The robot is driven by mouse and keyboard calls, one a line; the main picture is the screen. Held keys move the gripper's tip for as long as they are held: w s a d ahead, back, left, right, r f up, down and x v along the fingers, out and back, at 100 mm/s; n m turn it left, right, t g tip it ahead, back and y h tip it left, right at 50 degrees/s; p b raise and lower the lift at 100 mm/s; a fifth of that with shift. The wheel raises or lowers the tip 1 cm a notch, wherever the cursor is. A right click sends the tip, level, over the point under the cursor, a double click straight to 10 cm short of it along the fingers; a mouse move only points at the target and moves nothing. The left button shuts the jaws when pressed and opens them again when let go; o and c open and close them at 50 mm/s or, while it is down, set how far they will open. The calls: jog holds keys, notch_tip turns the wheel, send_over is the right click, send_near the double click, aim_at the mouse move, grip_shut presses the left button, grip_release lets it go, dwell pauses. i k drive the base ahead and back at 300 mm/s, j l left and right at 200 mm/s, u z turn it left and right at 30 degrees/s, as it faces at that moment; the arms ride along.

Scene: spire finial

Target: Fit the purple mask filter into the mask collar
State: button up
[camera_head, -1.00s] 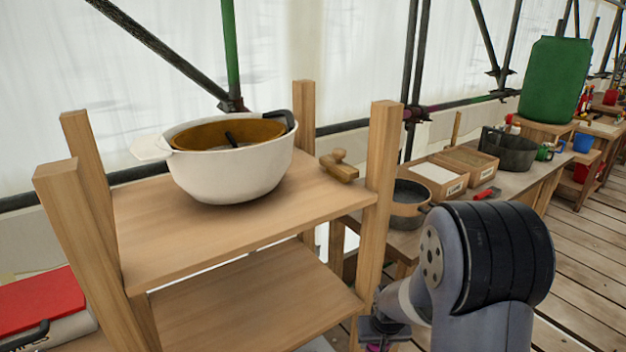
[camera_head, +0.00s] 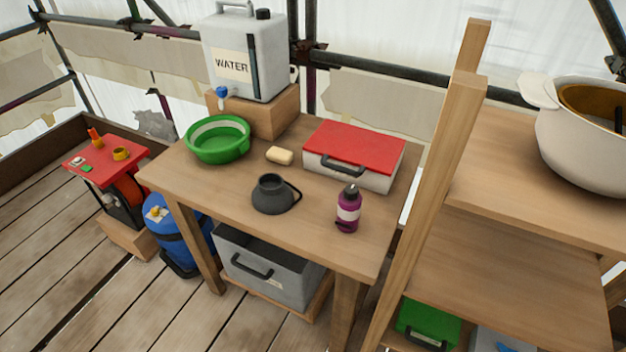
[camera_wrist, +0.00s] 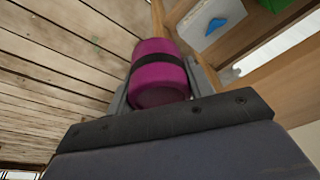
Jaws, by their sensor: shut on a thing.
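A purple cylinder with a black band, which looks like the mask filter (camera_wrist: 160,88), is in the wrist view. My gripper (camera_wrist: 160,75) is shut on it, with a grey finger at each side. My gripper is outside the head view. A dark grey round piece with a raised open neck and a side loop (camera_head: 270,197) stands on the wooden table (camera_head: 225,190). It may be the mask with its collar, but I cannot tell for sure. My gripper is over plank floor beside wooden furniture, apart from that table as far as I can see.
On the table are a purple bottle (camera_head: 348,210), a red-lidded box (camera_head: 352,158), a green basin (camera_head: 217,139), a yellowish block (camera_head: 279,155) and a water container (camera_head: 246,55). A wooden shelf with tall posts (camera_head: 430,205) stands close at the right. The table's front left is clear.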

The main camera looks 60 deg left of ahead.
aim_at(271, 196)
jog(key=k+j+u, duration=0.15)
jog(key=j, duration=0.2)
jog(key=k+j+u, duration=0.2)
jog(key=j, duration=0.2)
jog(key=k+j+u, duration=0.15)
jog(key=j, duration=0.2)
jog(key=j+u, duration=0.2)
jog(key=j, duration=0.2)
